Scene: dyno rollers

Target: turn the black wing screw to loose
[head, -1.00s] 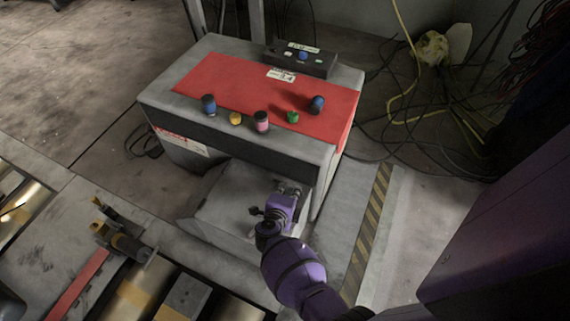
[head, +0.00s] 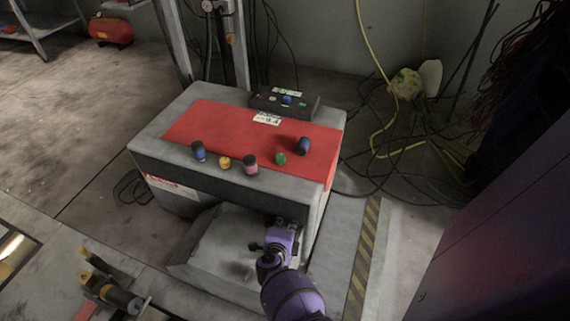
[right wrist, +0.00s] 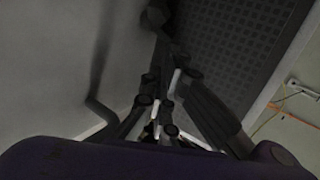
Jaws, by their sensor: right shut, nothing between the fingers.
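My right gripper (head: 281,224) is at the front right of the grey machine, low under its overhanging top, in the open recess. My purple wrist is behind it and partly covers it. In the right wrist view the dark fingers (right wrist: 160,40) are shut with nothing held, between a pale wall and a dark perforated panel. I cannot make out the black wing screw for certain in either view; dark parts near the fingertips blend together. My left gripper is not in view.
The grey machine (head: 150,133) has a red top panel (head: 215,125) with several coloured knobs and a black control box (head: 284,104). A sloped grey housing (head: 217,248) sits below. Cables (head: 385,180) lie on the floor at right. A purple surface (head: 500,230) fills the right side.

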